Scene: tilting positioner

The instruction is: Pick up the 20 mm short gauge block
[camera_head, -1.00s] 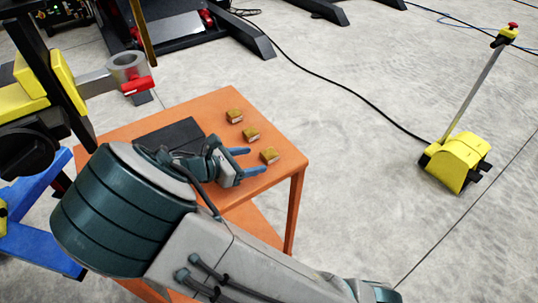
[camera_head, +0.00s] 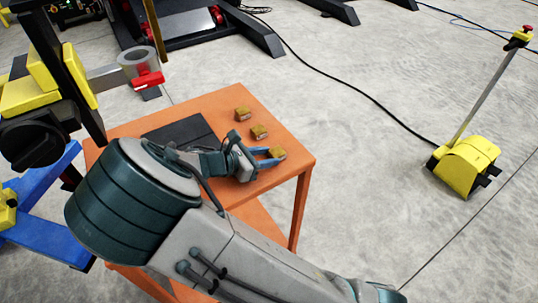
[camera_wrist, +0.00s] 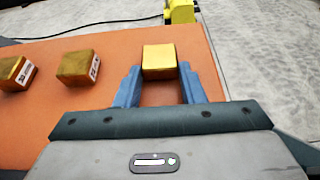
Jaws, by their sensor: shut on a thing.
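Three gold-coloured gauge blocks are on the orange table (camera_head: 285,170), in a row along its right side. My gripper (camera_head: 272,156) is at the nearest block (camera_head: 279,153), with its blue fingers on either side. In the wrist view my gripper (camera_wrist: 159,76) is shut on this block (camera_wrist: 159,57), held between the fingertips. No marking shows on it, so I cannot read its size. The middle block (camera_wrist: 77,68) and the far block (camera_wrist: 15,73) stand to the left in the wrist view, with white labels too small to read surely.
A dark plate (camera_head: 180,132) lies on the table behind my gripper. A yellow-and-black machine with a grey ring (camera_head: 139,62) and red part stands at the left. A yellow pedal unit (camera_head: 465,165) with a post stands on the floor at the right.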

